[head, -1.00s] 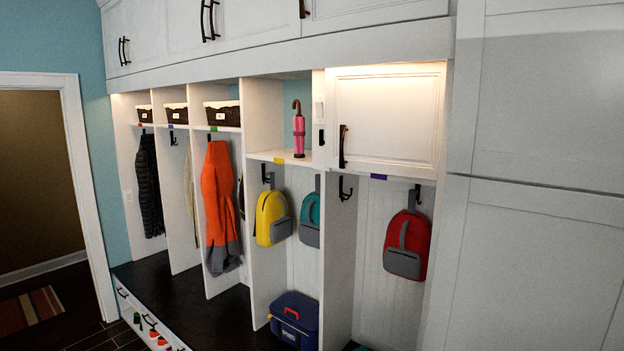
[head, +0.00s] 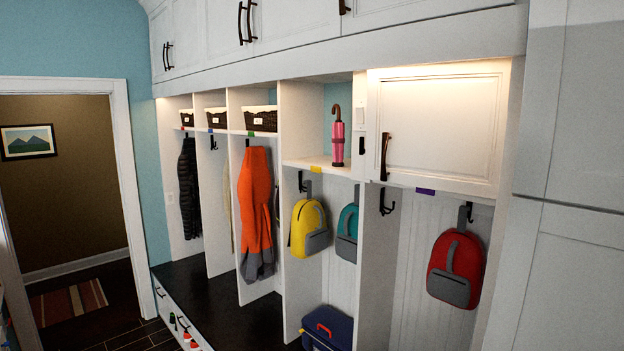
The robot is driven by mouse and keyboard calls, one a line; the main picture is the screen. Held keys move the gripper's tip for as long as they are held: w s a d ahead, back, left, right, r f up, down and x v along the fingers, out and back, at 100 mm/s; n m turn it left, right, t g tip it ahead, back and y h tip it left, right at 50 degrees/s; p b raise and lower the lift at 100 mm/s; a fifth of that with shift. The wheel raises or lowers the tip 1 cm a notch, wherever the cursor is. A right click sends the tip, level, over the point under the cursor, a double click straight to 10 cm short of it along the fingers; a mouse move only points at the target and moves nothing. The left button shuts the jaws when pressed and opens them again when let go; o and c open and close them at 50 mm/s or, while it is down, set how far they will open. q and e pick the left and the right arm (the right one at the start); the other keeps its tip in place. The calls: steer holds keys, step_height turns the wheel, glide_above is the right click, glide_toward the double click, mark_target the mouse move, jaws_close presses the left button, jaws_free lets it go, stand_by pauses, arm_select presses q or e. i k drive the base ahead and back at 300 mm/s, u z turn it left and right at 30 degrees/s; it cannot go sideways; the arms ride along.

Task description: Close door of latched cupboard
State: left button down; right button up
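A white panelled cupboard door (head: 440,128) is at the upper right of the locker unit, above the red backpack. It has a dark vertical handle (head: 385,157) near its left edge. The door looks flush or nearly flush with its frame; I cannot tell whether a small gap is left. A small dark latch piece (head: 362,145) sits on the white post just left of the door, under a pale plate (head: 360,116). Neither of my grippers is in view.
Left of the cupboard is an open shelf with a pink umbrella (head: 337,138). Below hang a red backpack (head: 456,268) and a yellow backpack (head: 309,228). A dark bench (head: 215,305) runs along the lockers. A tall white panel (head: 570,120) stands at right. An open doorway is at left.

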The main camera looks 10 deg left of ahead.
mark_target(441, 127)
steer(key=u, duration=0.2)
steer(key=i, duration=1.25)
steer(key=z, duration=0.6)
